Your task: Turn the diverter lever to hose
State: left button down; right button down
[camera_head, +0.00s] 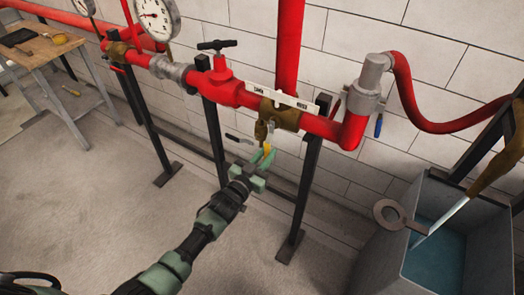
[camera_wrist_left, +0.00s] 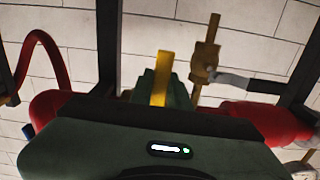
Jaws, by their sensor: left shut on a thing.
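The diverter valve (camera_head: 278,117) is a brass body on the red pipe, under a white label plate (camera_head: 283,96) with a word at each end, too small to read surely. Its yellow lever (camera_head: 267,147) hangs down below the pipe. My left gripper (camera_head: 263,160), with green fingers, is shut on the lever from below. In the left wrist view the yellow lever (camera_wrist_left: 162,78) stands upright in front of a green finger (camera_wrist_left: 150,88). The fingers hide part of the lever. My right gripper is not in view.
A brass cock with a black-handled lever (camera_head: 238,138) sits close left of the gripper. Black pipe stands (camera_head: 300,185) flank it. A grey water tank (camera_head: 415,235) is at the right, a wooden bench (camera_head: 40,48) at the far left. The floor in front is clear.

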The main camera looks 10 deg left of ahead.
pick_arm(q)
jog(key=shift+s+d+f+n, duration=0.1)
jog(key=shift+d+n, duration=0.2)
dwell(0.4)
jog(key=c, duration=1.3)
grip_release()
jog(key=shift+c, duration=0.2)
jog(key=shift+s, duration=0.1)
jog(key=v, duration=0.7)
jog(key=shift+s+b, duration=0.3)
jog(key=shift+b, duration=0.05)
jog(key=shift+a, duration=0.1)
